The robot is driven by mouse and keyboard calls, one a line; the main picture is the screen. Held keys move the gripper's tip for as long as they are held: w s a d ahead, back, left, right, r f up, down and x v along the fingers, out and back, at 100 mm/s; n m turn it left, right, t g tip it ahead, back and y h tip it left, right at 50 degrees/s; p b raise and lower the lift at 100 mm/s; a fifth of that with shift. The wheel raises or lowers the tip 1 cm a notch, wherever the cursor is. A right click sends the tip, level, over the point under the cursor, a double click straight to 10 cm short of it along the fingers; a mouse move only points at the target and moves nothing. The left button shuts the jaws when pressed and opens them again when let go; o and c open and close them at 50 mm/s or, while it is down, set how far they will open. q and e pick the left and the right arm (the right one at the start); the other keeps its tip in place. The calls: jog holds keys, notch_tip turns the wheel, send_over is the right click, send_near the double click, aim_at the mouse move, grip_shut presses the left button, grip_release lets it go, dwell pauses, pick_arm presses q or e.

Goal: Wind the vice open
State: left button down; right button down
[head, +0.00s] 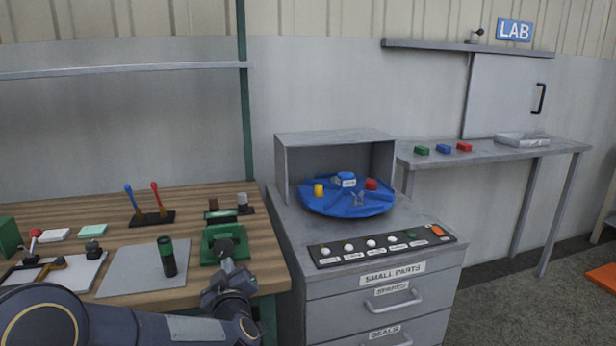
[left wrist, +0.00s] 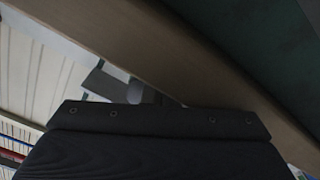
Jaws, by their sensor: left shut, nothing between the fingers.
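The green vice (head: 213,233) is at the right end of the wooden bench, near its front edge. A dark grey round part (head: 225,246) shows at its front, directly beyond my gripper. My left gripper (head: 227,264) is at the bench's front edge, just in front of the vice, fingers shut with nothing between them. The vice's handle and jaw gap are too small and partly hidden to make out. I cannot tell whether the gripper touches the vice. The left wrist view mostly shows my dark gripper body. My right gripper is not in view.
On the bench (head: 198,203) are a grey mat (head: 140,270) with a dark green-topped cylinder (head: 167,257), and a black stand (head: 152,218) with blue and red tools. A grey drawer cabinet (head: 370,295) stands close on the right, carrying a blue round tray (head: 330,205) and a button panel (head: 385,249).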

pick_arm(q)
jog(key=shift+r, duration=0.3)
dwell(0.7)
jog(key=shift+w+d+r, duration=0.2)
jog(key=shift+w+d, duration=0.05)
jog(key=shift+d, duration=0.2)
jog(key=shift+d+r, duration=0.1)
jog(key=shift+d, duration=0.05)
jog(key=shift+w+d+r, duration=0.15)
jog(key=shift+d+r, duration=0.3)
dwell(0.5)
jog(key=shift+d, duration=0.1)
jog(key=shift+d+f, duration=0.2)
jog(key=v, duration=0.6)
jog(key=shift+b, duration=0.4)
